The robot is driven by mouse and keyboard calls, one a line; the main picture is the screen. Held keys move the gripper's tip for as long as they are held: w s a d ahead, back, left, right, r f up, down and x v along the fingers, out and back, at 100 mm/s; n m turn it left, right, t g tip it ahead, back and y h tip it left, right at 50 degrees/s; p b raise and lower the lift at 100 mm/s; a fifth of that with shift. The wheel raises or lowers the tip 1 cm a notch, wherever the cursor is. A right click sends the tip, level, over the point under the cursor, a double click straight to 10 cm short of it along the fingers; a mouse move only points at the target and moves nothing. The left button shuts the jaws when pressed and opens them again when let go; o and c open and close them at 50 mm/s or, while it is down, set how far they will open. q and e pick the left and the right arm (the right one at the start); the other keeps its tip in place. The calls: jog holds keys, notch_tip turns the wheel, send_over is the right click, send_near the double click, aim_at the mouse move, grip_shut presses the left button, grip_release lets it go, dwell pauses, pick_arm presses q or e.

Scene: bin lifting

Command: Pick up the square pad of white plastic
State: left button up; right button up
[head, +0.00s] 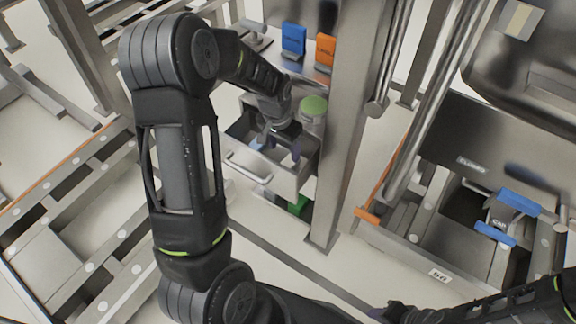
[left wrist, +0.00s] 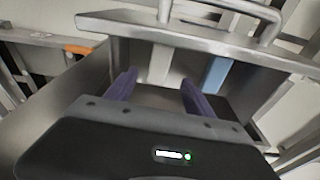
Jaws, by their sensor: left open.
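My left gripper (head: 282,150) is open and reaches down into an open metal drawer (head: 250,165) in the head view. In the left wrist view its two purple fingers (left wrist: 158,95) stand apart inside the drawer. A pale, flat piece (left wrist: 160,65) shows beyond and between the fingers, against the drawer's far wall. It may be the white plastic pad, but its full outline is hidden. It looks apart from the fingers. A light blue piece (left wrist: 216,74) stands to its right. My right gripper (head: 392,312) is partly in view at the bottom edge of the head view, its fingers unclear.
A metal post (head: 345,130) stands just right of the drawer. A green round top (head: 314,105) is close behind my left gripper. Blue (head: 293,38) and orange (head: 326,48) boxes stand farther back. A metal bin with blue handles (head: 495,234) is at the right.

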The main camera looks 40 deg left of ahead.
aim_at(287, 163)
pick_arm(q)
jog(key=shift+w+f, duration=0.2)
jog(key=shift+f, duration=0.95)
jog(key=f, duration=0.1)
jog(key=f+b, duration=0.1)
jog(key=f, duration=0.1)
jog(key=w+f, duration=0.1)
jog(key=f, duration=0.1)
jog(key=shift+f+b, duration=0.1)
jog(key=shift+b, duration=0.2)
grip_shut()
